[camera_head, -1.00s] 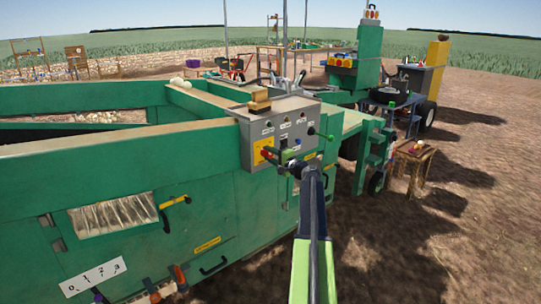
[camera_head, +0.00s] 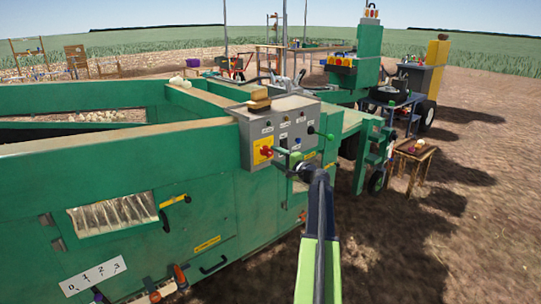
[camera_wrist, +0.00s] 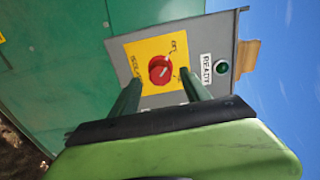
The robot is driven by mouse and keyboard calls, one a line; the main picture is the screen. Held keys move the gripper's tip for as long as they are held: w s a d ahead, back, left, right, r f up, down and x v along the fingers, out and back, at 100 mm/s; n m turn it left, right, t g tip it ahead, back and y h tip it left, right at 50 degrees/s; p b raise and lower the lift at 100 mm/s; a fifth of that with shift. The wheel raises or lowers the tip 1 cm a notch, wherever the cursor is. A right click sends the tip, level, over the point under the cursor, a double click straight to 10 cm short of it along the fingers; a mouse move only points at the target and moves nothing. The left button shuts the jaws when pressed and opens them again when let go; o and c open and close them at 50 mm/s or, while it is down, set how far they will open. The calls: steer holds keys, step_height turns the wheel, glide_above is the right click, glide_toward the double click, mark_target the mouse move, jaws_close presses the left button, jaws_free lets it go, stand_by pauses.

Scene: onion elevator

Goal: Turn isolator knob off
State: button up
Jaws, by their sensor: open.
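The red isolator knob (camera_wrist: 160,70) sits on a yellow plate (camera_wrist: 147,51) on the grey control panel (camera_wrist: 222,38). A pale diagonal mark shows on its face. Lettering on the plate is small and hard to read. In the head view the red knob (camera_head: 266,152) is at the lower left of the panel (camera_head: 247,128). My gripper (camera_wrist: 160,77) is open, with its two green fingers on either side of the knob in the wrist view. In the head view my gripper (camera_head: 284,155) is just right of the knob. I see no contact with it.
A green indicator (camera_wrist: 222,67) marked READY is beside the knob. A brown block (camera_head: 260,98) rests on top. The green machine wall (camera_head: 110,155) lies left; open dirt lies right.

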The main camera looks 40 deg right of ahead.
steer(key=s+a, duration=0.1)
steer(key=s, duration=1.2)
